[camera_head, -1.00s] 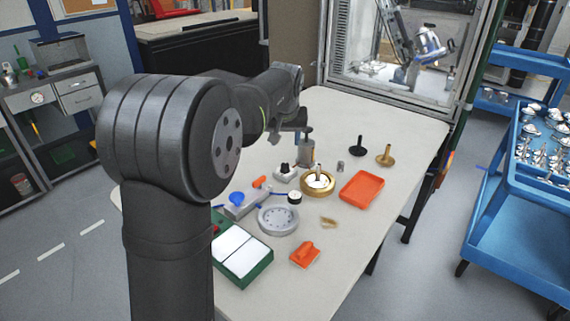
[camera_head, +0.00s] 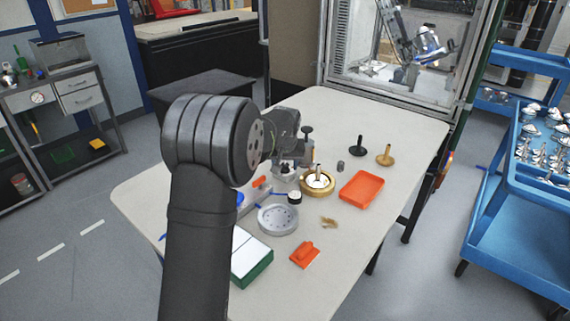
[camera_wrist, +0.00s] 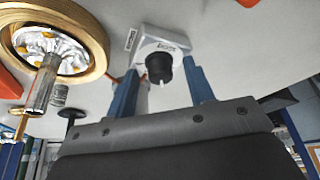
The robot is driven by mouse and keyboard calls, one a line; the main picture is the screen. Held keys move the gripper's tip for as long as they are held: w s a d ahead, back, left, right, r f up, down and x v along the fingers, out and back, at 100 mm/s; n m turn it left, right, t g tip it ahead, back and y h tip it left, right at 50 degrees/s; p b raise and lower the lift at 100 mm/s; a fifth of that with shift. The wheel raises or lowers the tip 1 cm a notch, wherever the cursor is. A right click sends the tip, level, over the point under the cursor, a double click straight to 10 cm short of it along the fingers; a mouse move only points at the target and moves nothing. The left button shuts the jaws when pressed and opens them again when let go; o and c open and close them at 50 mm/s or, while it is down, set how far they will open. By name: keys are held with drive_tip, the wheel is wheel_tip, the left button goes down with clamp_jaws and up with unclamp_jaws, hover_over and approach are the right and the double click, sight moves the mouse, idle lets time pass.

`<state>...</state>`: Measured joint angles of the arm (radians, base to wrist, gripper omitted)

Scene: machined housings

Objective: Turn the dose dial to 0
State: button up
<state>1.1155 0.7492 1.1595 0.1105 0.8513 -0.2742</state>
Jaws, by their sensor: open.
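The dose dial looks to be the black round knob (camera_wrist: 159,68) on a white labelled base (camera_wrist: 164,46) in the wrist view. A small pale notch shows on the knob's edge; no number is readable. My gripper (camera_wrist: 163,84) is open, with one blue finger on each side of the knob and visible room between. In the head view my gripper (camera_head: 287,161) is over the base (camera_head: 285,182), and the knob is hidden there. I cannot tell whether the fingers touch the knob.
A brass ring housing (camera_head: 318,190) stands close to the right of my gripper. A grey round plate (camera_head: 277,219), an orange tray (camera_head: 362,188), an orange block (camera_head: 304,254) and a green-edged box (camera_head: 251,258) lie around. A black stemmed piece (camera_head: 357,148) stands farther back.

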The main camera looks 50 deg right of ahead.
drive_tip(key=shift+c, duration=0.5)
drive_tip(key=c, duration=0.9)
drive_tip(key=shift+m, duration=0.3)
drive_tip(key=m+g, duration=0.1)
drive_tip(key=m, duration=0.3)
drive_tip(key=shift+w+a+m+g+h, duration=0.2)
drive_tip(key=shift+m+g+h, duration=0.1)
drive_tip(key=shift+g+h, duration=0.1)
drive_tip(key=m+g, duration=0.1)
drive_tip(key=m, duration=0.2)
drive_tip(key=shift+w+d+m, duration=0.1)
drive_tip(key=shift+w+m, duration=0.05)
drive_tip(key=shift+m, duration=0.25)
drive_tip(key=m+g, duration=0.2)
drive_tip(key=m, duration=0.2)
drive_tip(key=shift+w, duration=0.15)
drive_tip(key=shift+w+d+m+g+y, duration=0.1)
drive_tip(key=shift+m+g+y, duration=0.3)
drive_tip(key=shift+m, duration=0.85)
drive_tip(key=shift+d+m+g+y, duration=0.1)
drive_tip(key=shift+m+g+y, duration=0.3)
drive_tip(key=shift+m, duration=0.85)
